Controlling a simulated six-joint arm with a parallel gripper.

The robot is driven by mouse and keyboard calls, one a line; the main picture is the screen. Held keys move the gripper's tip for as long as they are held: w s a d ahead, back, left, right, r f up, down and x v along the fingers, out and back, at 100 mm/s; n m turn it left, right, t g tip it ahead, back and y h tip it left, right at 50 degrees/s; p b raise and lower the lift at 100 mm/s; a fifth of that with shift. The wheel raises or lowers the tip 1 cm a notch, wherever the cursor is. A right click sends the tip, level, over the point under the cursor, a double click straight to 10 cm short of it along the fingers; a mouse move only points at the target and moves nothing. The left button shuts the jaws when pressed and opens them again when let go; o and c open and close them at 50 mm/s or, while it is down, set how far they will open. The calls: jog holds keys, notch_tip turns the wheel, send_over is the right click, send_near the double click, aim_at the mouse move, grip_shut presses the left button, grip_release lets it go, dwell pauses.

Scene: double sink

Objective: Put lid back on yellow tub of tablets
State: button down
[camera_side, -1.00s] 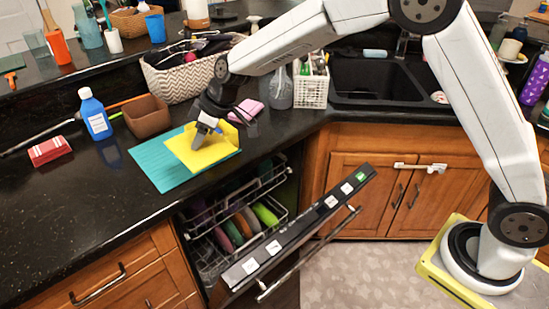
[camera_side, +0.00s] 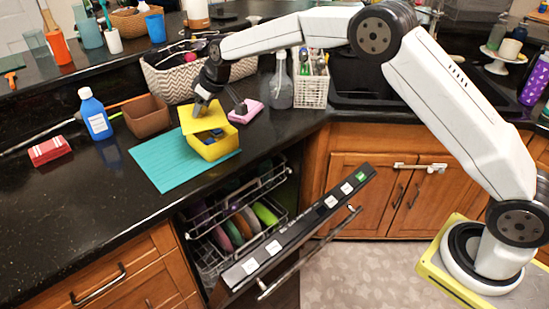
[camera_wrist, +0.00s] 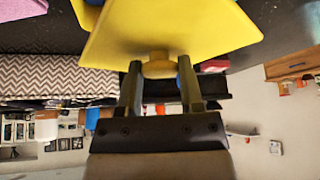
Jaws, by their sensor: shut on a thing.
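The yellow tub (camera_side: 214,147) stands on the back right part of a teal mat (camera_side: 165,164) on the dark counter. My gripper (camera_side: 203,100) is above the tub, toward its back left. It is shut on the knob (camera_wrist: 157,65) of the square yellow lid (camera_side: 199,119), which also fills the upper part of the wrist view (camera_wrist: 170,28). The lid is tilted and overlaps the tub's back left in the side view. I cannot tell whether lid and tub touch.
A brown box (camera_side: 147,116) and a blue bottle (camera_side: 94,114) stand left of the mat. A patterned basket (camera_side: 172,82) is behind. A pink sponge (camera_side: 246,112) lies right of the tub. The dishwasher door (camera_side: 300,228) hangs open in front.

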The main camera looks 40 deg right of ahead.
jog(key=shift+m+t+h, duration=0.3)
jog(key=shift+m+h, duration=0.1)
jog(key=shift+m, duration=0.5)
jog(key=shift+w+d, duration=1.55)
jog(key=shift+d, duration=0.1)
jog(key=shift+f, duration=0.25)
jog(key=shift+f, duration=2.9)
jog(key=shift+f, duration=0.25)
grip_release()
jog(key=shift+r, duration=0.15)
jog(key=shift+r, duration=3.4)
